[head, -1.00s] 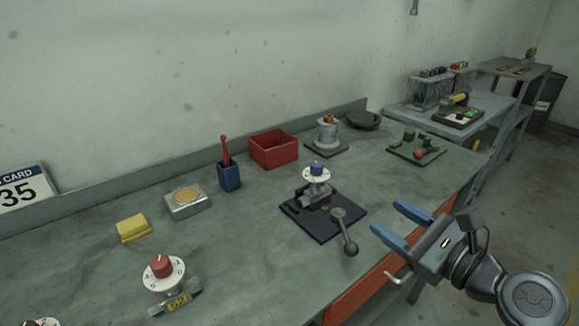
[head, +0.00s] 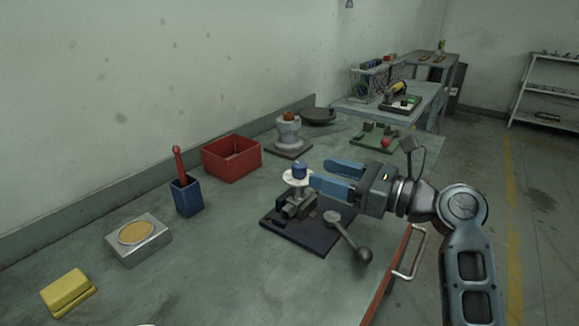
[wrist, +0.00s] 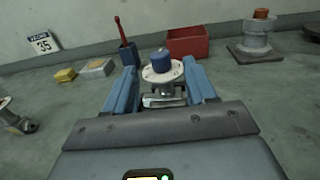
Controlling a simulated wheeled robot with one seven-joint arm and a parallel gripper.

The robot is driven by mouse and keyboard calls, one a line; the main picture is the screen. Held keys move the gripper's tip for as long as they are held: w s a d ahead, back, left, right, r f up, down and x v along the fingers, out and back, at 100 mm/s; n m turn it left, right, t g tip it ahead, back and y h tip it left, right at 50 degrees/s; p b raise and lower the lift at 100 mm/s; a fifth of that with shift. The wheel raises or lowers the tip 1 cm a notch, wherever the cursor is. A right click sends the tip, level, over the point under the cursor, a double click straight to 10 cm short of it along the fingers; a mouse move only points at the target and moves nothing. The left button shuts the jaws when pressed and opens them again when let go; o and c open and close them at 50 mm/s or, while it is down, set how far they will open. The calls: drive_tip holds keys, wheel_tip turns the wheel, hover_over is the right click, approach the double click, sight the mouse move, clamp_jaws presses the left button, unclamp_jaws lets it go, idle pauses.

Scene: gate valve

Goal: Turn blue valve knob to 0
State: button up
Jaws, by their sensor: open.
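The blue valve knob (head: 299,170) sits on top of a white dial disc (head: 297,178) on a small grey valve, which stands on a dark base plate (head: 283,237) on the bench. My gripper (head: 328,175) is open, at about knob height, with its blue fingers pointing left toward the knob. In the wrist view the knob (wrist: 161,57) and dial (wrist: 162,73) appear between the two open fingers, a little beyond their tips or level with them; I cannot tell if they touch. The dial's markings are too small to read.
A ball-ended lever (head: 350,238) stands on the plate's front side, below my gripper. A red bin (head: 232,158), a blue cup (head: 187,196) with a red tool, and a grey pedestal (head: 289,132) stand behind.

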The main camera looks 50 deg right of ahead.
sight(306, 167)
drive_tip(key=w, duration=0.4)
drive_tip(key=w+a, duration=0.1)
drive_tip(key=w, duration=0.1)
drive_tip(key=shift+w, duration=0.35)
drive_tip(key=shift+c, duration=0.2)
drive_tip(key=c, duration=0.9)
